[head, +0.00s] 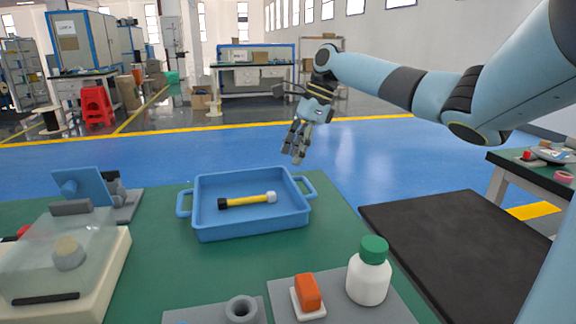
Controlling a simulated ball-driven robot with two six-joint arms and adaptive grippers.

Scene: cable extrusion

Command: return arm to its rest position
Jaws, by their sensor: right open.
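My right gripper (297,146) hangs in the air behind and above the right end of the blue tray, fingers pointing down. It is open, with nothing visible between its fingers. Its light-blue arm reaches in from the upper right. My left gripper is not in the picture. A yellow bar with a black end and a pale end (246,201) lies inside the blue tray (250,232), apart from the gripper.
On the green table (155,270) stand a white bottle with green cap (369,280), an orange block on a white holder (308,294), a grey ring (241,309), a blue device (82,188) and a clear-covered machine (68,258). A black mat (450,240) lies right.

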